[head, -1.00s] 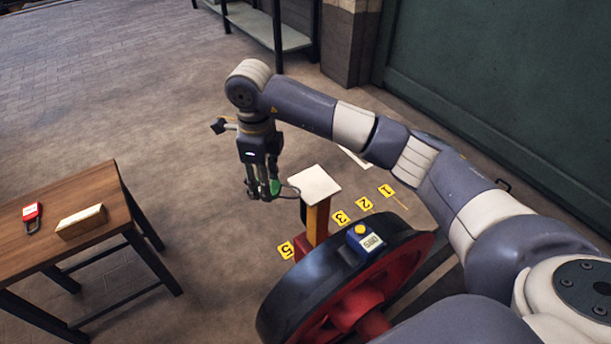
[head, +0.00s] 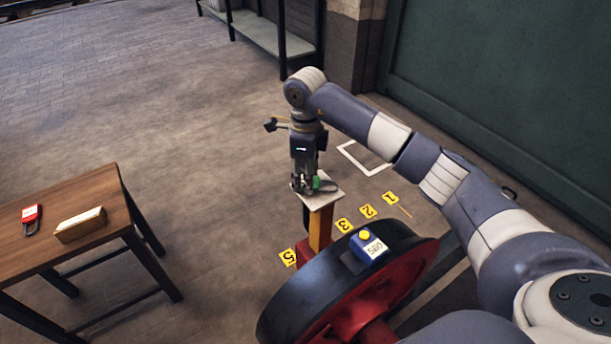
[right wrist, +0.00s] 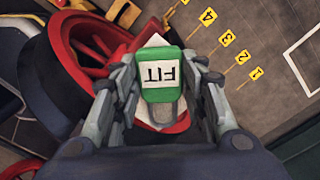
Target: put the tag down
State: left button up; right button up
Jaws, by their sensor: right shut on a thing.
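The green tag (right wrist: 163,68) with a white label reading FIT is between the fingers of my right gripper (right wrist: 162,88), seen in the right wrist view. In the head view my right gripper (head: 308,186) is shut on the tag (head: 317,184), pointing down over the small pale plate (head: 329,198) on top of a post. The plate shows partly behind the tag in the right wrist view (right wrist: 156,42). Whether the tag touches the plate I cannot tell. My left gripper is not in view.
A black-rimmed red wheel (head: 300,290) stands close in front of the post, with a blue gauge box (head: 368,248) on it. Yellow number markers (head: 367,211) lie on the floor. A wooden table (head: 60,195) at left holds a red padlock (head: 31,217) and a pale block (head: 80,225).

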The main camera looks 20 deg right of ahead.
jog(key=o, duration=1)
jog(key=shift+c, duration=0.2)
notch_tip(320, 180, up, 5)
jog(key=shift+r+p, duration=0.2)
jog(key=shift+p, duration=0.35)
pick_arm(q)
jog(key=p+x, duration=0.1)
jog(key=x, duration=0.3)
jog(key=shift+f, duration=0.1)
pick_arm(e)
notch_tip(320, 180, up, 7)
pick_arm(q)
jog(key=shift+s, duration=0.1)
pick_arm(e)
jog(key=shift+s+f, duration=0.1)
jog(key=shift+f, duration=0.05)
